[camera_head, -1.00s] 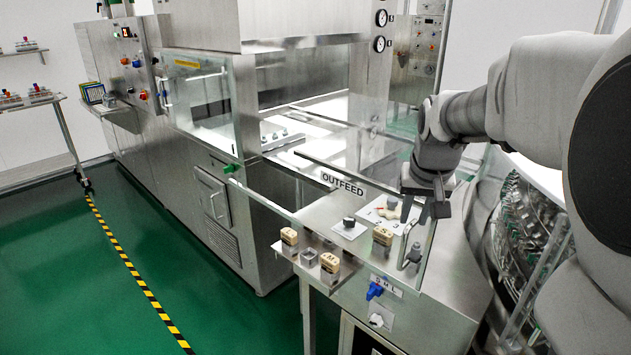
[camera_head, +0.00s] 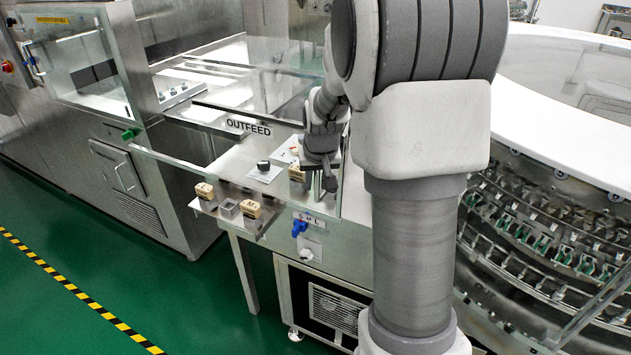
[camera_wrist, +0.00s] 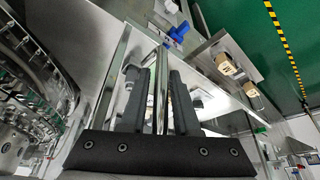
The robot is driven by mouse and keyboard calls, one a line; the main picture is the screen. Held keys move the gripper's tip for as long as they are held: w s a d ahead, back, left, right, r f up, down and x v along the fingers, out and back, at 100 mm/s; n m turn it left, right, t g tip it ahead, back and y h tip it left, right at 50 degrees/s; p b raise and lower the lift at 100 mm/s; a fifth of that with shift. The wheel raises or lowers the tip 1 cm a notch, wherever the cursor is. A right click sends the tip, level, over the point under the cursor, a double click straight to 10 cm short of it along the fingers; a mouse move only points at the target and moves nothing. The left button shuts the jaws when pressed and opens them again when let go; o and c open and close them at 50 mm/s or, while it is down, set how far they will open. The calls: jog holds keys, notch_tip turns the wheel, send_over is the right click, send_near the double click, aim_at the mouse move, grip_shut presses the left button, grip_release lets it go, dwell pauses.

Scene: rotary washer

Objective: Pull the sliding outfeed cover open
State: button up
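The outfeed cover is a clear panel (camera_head: 178,158) with a thin front edge, standing around the outfeed deck beside the OUTFEED label (camera_head: 248,127). My gripper (camera_head: 327,183) is at the right end of this panel, pointing down, in the head view. It hides the cover's handle there. In the wrist view, a shiny upright handle bar (camera_wrist: 161,85) stands between the two dark fingers of my gripper (camera_wrist: 158,78). The fingers are apart, with a narrow gap visible beside the bar. Contact with the bar cannot be made out.
A small ledge holds beige blocks (camera_head: 250,209) below the panel's front. The rotary carousel (camera_head: 540,215) stands at right. Green floor (camera_head: 60,300) is free at front left.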

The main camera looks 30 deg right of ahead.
jog(key=shift+c, duration=0.2)
grip_shut()
dwell(1.2)
